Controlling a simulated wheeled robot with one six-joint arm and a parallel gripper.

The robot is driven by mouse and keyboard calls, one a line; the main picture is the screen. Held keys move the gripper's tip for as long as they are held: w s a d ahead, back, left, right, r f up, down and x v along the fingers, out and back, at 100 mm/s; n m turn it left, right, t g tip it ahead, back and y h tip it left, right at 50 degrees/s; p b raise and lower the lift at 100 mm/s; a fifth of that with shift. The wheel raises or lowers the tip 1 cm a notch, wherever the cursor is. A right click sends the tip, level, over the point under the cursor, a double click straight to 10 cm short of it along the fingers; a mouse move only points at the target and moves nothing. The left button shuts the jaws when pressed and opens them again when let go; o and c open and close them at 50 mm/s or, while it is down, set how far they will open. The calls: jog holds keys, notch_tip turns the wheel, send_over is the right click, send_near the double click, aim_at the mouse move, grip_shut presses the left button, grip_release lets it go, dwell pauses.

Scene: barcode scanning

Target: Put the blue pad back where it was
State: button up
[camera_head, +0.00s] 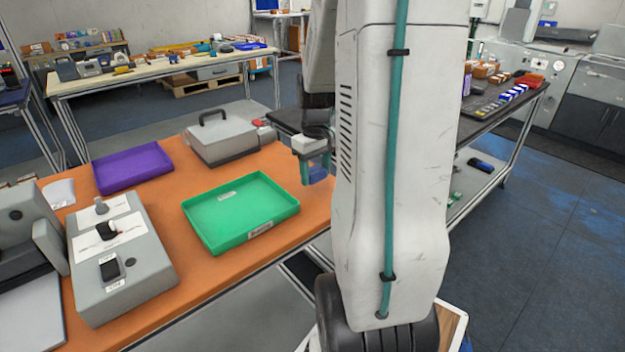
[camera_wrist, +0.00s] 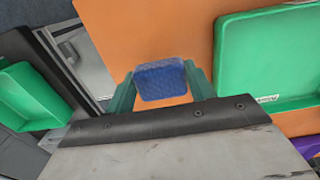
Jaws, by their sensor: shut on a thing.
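The blue pad (camera_wrist: 161,80) is held between the two green fingers of my gripper (camera_wrist: 158,88) in the wrist view. In the head view my gripper (camera_head: 314,160) is above the right edge of the orange table (camera_head: 290,165), right of the green tray. The blue pad (camera_head: 318,173) shows there only as a small blue patch at the fingers. In the wrist view, orange tabletop shows behind the pad. I cannot tell how high the pad is above it. My arm hides part of the table's right side.
A green tray (camera_head: 240,210), a purple tray (camera_head: 132,168), a grey lidded case (camera_head: 221,138) and a grey switch box (camera_head: 118,262) stand on the orange table. A dark table (camera_head: 500,98) with small goods stands behind my arm at right. Orange surface around the green tray is bare.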

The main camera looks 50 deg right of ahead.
aim_at(316, 180)
jog(key=shift+w+d, duration=0.2)
jog(key=shift+d, duration=0.15)
jog(key=shift+f, duration=1.8)
jog(key=shift+f, duration=0.1)
jog(key=o, duration=1)
